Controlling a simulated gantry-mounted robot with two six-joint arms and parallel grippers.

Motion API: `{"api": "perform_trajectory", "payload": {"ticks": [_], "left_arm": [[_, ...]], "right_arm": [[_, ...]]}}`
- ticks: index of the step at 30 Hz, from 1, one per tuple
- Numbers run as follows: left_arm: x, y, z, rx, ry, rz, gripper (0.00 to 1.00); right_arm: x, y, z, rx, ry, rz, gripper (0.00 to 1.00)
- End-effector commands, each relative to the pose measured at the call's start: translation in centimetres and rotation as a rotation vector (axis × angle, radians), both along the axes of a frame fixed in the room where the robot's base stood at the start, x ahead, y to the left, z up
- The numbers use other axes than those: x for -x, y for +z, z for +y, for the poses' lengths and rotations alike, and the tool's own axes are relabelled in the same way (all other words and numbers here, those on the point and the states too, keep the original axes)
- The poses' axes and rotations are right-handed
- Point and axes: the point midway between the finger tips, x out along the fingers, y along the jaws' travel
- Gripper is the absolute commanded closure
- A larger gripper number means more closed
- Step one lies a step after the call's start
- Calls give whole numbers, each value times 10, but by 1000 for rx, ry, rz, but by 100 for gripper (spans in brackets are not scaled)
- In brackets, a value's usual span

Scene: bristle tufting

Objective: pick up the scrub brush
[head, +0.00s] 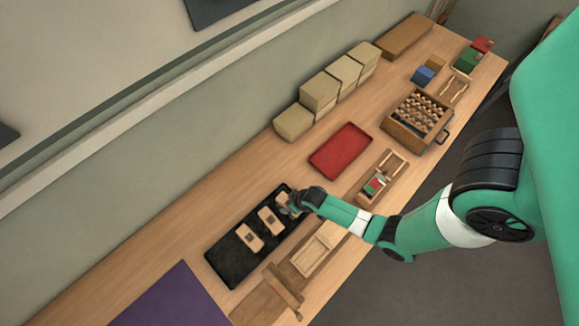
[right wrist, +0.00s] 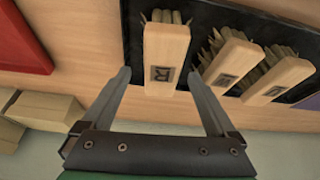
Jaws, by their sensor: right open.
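The middle brush (head: 271,221) and the near brush (head: 249,237) lie apart from the gripper. My left gripper is out of view.
A red tray (head: 340,150) lies beyond the black tray. Stacked tan boxes (head: 319,92) line the wall. A wooden box of parts (head: 386,173), a wooden fixture (head: 316,252) and a purple mat (head: 170,300) are nearby. Bare bench lies between the trays.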

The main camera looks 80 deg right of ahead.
Motion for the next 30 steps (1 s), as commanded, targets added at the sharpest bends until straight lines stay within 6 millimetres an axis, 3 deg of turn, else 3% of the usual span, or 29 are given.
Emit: {"api": "perform_trajectory", "payload": {"ticks": [8,15,23,26,30], "left_arm": [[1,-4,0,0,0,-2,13],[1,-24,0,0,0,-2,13],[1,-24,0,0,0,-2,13],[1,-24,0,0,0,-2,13],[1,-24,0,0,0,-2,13]], "right_arm": [[-7,-12,-3,0,0,-1,7],[-23,-49,-10,0,0,-1,7],[-26,-52,-11,1,0,-2,7],[-25,-52,-11,1,0,-2,20],[-25,-52,-11,1,0,-2,45]]}}
